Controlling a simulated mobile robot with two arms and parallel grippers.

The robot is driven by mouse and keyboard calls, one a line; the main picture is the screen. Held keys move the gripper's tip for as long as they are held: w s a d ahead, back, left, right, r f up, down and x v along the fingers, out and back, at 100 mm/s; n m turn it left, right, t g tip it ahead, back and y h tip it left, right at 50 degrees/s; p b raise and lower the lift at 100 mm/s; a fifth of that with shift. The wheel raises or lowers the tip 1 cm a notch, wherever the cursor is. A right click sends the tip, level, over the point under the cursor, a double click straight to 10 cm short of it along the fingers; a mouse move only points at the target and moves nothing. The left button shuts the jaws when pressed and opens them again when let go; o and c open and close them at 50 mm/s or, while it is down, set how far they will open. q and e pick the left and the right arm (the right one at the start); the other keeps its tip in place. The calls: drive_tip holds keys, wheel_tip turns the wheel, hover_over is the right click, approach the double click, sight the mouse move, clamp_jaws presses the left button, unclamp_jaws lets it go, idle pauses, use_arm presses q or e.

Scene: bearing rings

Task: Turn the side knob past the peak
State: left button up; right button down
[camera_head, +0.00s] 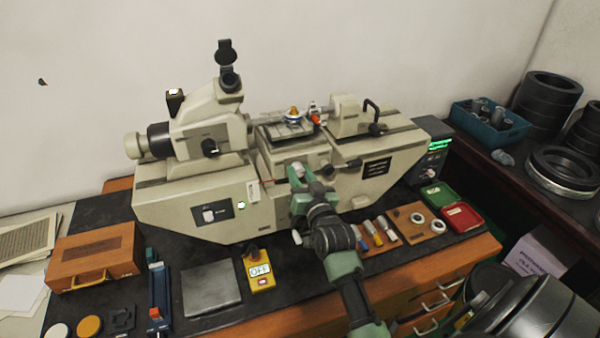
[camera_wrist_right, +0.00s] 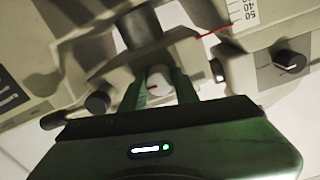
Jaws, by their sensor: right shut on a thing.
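The cream measuring machine (camera_head: 190,180) stands on the dark bench mat. My right gripper (camera_head: 306,182) reaches up to the machine's front face, just below its stage (camera_head: 285,130). In the right wrist view my right gripper (camera_wrist_right: 161,85) has its two green fingers on either side of a pale round side knob (camera_wrist_right: 159,76) and is shut on it. A short red mark shows on the knob. In the head view the fingers and wrist largely hide the knob. My left gripper is not in view.
A dark lever (camera_head: 342,167) sits right of the gripper. A yellow control box (camera_head: 258,270), a grey plate (camera_head: 210,288) and a wooden box (camera_head: 97,255) lie on the bench. Red (camera_head: 461,217) and green trays are at the right. A graduated scale with a red pointer (camera_wrist_right: 214,32) shows above the knob.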

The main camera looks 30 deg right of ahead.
drive_tip(key=shift+f+m, duration=0.2)
drive_tip(key=shift+m, duration=0.1)
drive_tip(key=c, duration=1.1)
unclamp_jaws()
drive_tip(key=shift+r, duration=0.1)
drive_tip(key=shift+o, duration=0.2)
drive_tip(key=b+v, duration=0.2)
drive_tip(key=v, duration=0.5)
drive_tip(key=shift+s+a, duration=0.15)
drive_tip(key=shift+s, duration=0.2)
